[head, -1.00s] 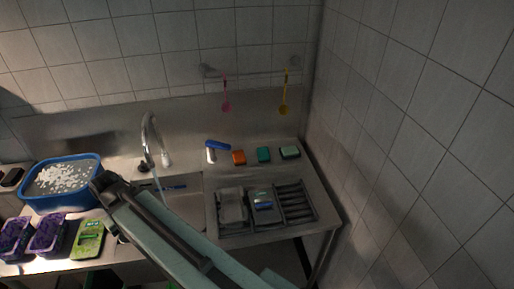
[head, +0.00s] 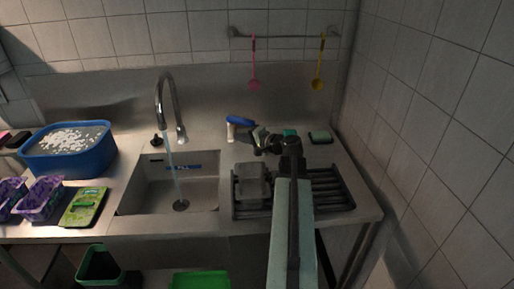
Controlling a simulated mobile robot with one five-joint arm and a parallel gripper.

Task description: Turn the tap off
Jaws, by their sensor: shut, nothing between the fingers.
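The chrome tap (head: 162,92) rises behind the sink and arches over it. A thin stream of water (head: 173,165) runs from its spout into the sink (head: 140,188), down toward the drain. A small dark knob (head: 157,140) shows at the tap's foot, on the left; I cannot tell its exact position. My gripper (head: 259,139) is shut and empty, to the right of the sink and well apart from the tap. It is above the back of the drying rack, close to the blue-topped white bottle.
The blue-topped bottle (head: 238,127) stands behind the sink's right corner. A drying rack (head: 328,190) fills the right counter. A blue basin (head: 68,163) and a green package (head: 84,206) are left of the sink. Pink (head: 254,84) and yellow (head: 318,82) utensils hang from a rail.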

